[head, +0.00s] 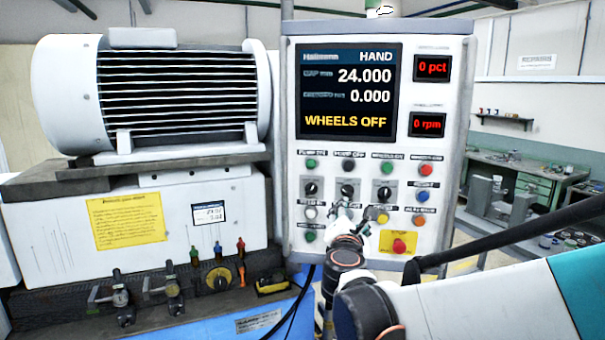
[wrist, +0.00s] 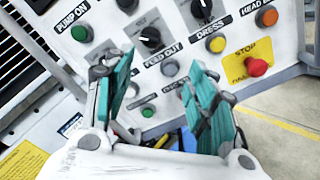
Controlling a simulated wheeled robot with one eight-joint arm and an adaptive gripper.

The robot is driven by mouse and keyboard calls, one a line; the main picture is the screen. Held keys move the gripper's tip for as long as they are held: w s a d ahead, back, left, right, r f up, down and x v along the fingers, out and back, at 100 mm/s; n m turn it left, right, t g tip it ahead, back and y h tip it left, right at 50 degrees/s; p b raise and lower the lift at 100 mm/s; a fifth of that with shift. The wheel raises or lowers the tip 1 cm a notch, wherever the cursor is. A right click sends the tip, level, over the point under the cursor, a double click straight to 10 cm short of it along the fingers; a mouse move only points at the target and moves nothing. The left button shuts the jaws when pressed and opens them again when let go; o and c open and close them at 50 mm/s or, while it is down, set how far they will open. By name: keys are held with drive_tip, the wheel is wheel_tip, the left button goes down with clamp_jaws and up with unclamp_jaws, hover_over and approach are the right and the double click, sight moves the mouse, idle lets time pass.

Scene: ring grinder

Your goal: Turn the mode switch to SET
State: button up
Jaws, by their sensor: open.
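The control panel (head: 286,130) carries a row of three black rotary switches: left (head: 311,189), middle (head: 347,191) and right (head: 385,194). Their labels are too small to read, so I cannot tell which is the mode switch. The display (head: 348,92) reads HAND. My gripper (head: 350,213) is in front of the panel, just below the middle switch. In the wrist view my gripper (wrist: 160,66) is open and empty, teal fingers apart, with the middle switch (wrist: 149,37) above the gap. The right switch (wrist: 201,8) is at the top; the left finger probably hides the left one.
A red STOP button (wrist: 257,67) on a yellow plate sits at the lower right of the panel. Several coloured push buttons surround the switches. The motor (head: 160,95) and small valves (head: 170,290) stand to the left. A green bench (head: 530,180) is behind right.

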sight(348, 193)
drive_tip(key=shift+n, duration=0.5)
drive_tip(key=x, duration=0.5)
drive_tip(key=a+x, duration=0.1)
drive_tip(key=x, duration=0.3)
drive_tip(key=r+x, duration=0.1)
drive_tip(key=x, duration=0.4)
drive_tip(key=shift+w+a+p, duration=0.1)
drive_tip(key=shift+w+p, duration=0.25)
drive_tip(key=shift+w, duration=0.15)
drive_tip(key=c, duration=1)
